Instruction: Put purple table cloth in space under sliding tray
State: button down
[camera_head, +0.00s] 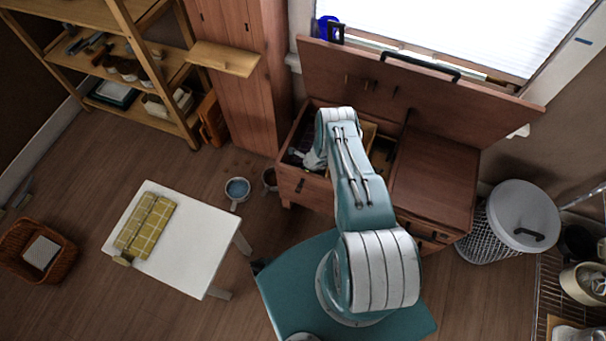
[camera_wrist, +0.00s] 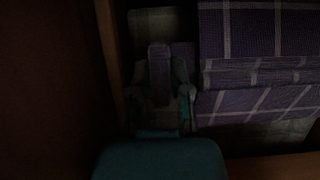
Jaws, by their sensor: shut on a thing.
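My gripper (camera_wrist: 172,88) is down inside the left part of an open wooden chest (camera_head: 314,192). In the wrist view its fingers are closed around a dark purple piece of cloth (camera_wrist: 160,72). More purple table cloth (camera_wrist: 250,100), with pale check lines and folded in layers, lies just right of the fingers. The picture is too dark to tell whether the two pieces join. In the head view my arm hides most of the inside. A strip of light wood (camera_head: 369,132) beside the arm may be the sliding tray.
The chest's raised lid (camera_head: 430,95) stands behind my arm, and a closed top panel (camera_head: 436,180) covers its right part. A wire bin (camera_head: 525,215) stands to the right. A white table (camera_head: 190,245) with a folded yellow checked cloth (camera_head: 148,222) stands left.

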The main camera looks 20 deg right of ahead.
jog(key=f, duration=0.2)
jog(key=shift+d+f, duration=0.2)
jog(key=shift+f, duration=0.75)
jog(key=shift+a, duration=0.1)
jog(key=c, duration=0.9)
grip_release()
jog(key=shift+o, duration=0.2)
